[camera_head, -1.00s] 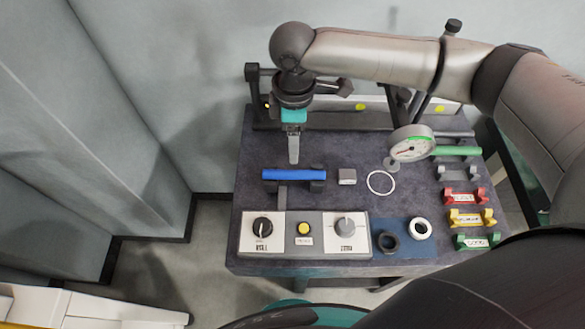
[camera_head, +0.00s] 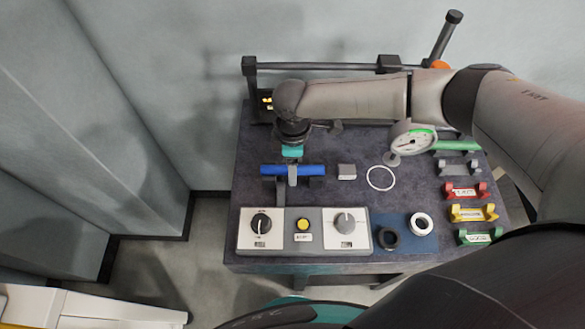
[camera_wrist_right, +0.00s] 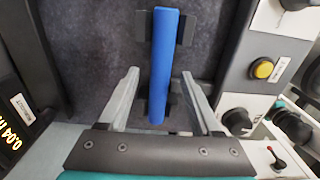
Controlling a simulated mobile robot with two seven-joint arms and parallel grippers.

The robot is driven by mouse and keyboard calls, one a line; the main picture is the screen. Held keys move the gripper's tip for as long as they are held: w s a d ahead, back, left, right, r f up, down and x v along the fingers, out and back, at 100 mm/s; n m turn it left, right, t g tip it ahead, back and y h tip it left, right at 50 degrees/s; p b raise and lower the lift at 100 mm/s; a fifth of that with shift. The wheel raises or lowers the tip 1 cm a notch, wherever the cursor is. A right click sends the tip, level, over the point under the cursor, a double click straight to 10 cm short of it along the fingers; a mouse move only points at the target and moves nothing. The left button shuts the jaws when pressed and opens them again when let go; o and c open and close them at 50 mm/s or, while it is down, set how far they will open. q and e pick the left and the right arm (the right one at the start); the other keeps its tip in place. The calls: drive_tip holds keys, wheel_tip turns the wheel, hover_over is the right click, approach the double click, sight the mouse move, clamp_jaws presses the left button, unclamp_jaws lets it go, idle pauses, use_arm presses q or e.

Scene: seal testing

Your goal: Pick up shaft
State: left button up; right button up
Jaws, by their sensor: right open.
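The shaft, a blue rod (camera_head: 310,170), lies level across dark supports on the table, left of the middle in the head view. The shaft (camera_wrist_right: 158,60) also shows upright in the right wrist view. My right gripper (camera_head: 292,175) is lowered at the shaft's middle. In the right wrist view the right gripper (camera_wrist_right: 160,73) is open, with one finger on each side of the shaft and visible gaps between. Its palm hides part of what lies below. My left gripper is not in view.
A control box (camera_head: 303,245) with two knobs and a yellow button stands in front. A dial gauge (camera_head: 411,142), a grey block (camera_head: 347,171) and a white ring (camera_head: 381,178) lie right. A green rod (camera_head: 458,145) and coloured holders (camera_head: 466,192) line the right edge.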

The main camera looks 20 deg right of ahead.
clamp_jaws()
idle(0.4)
idle(0.9)
